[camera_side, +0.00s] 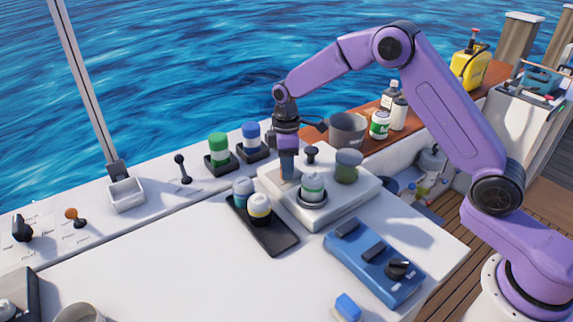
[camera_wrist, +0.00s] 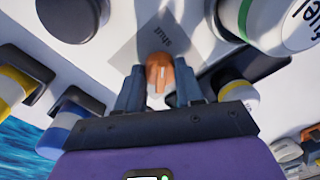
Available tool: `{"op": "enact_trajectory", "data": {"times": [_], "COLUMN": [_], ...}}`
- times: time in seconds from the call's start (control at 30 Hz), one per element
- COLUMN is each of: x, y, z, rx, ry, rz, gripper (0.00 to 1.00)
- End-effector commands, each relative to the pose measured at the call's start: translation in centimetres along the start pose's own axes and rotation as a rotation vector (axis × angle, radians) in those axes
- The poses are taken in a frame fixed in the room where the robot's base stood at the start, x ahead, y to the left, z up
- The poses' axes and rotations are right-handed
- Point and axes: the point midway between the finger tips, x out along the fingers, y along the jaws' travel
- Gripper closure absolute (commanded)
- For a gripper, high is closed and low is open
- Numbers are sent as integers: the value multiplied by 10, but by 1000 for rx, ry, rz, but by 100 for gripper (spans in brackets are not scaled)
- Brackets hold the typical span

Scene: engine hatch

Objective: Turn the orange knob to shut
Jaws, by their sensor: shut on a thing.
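The orange knob (camera_wrist: 158,70) stands between the fingers of my gripper (camera_wrist: 160,84) in the wrist view. A grey label plate (camera_wrist: 150,36) with the word "shut" lies just beyond the knob. My gripper (camera_side: 287,165) points down at the white raised panel (camera_side: 350,205) in the side view and is shut on the knob. The fingers hide the knob's sides, and the knob is mostly hidden in the side view. I cannot tell its exact angle against the label.
Beside my gripper stand a green-banded jar (camera_side: 313,186), a dark knob (camera_side: 311,153) and a murky glass (camera_side: 348,165). Green (camera_side: 218,148) and blue (camera_side: 251,136) capped jars stand to the left. A blue switch box (camera_side: 374,262) lies in front.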

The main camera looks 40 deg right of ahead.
Motion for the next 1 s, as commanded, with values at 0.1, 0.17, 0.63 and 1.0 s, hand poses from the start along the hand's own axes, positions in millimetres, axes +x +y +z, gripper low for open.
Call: {"op": "enact_trajectory", "data": {"times": [0.1,0.17,0.63,1.0], "x": [-1,-1,-2,-58], "y": [0,0,0,0], "z": [-1,-1,-1,-1], "rx": [-5,-5,-1,-2], "ry": [3,3,1,5], "rz": [3,4,2,6], "gripper": [94,94,38,38]}}
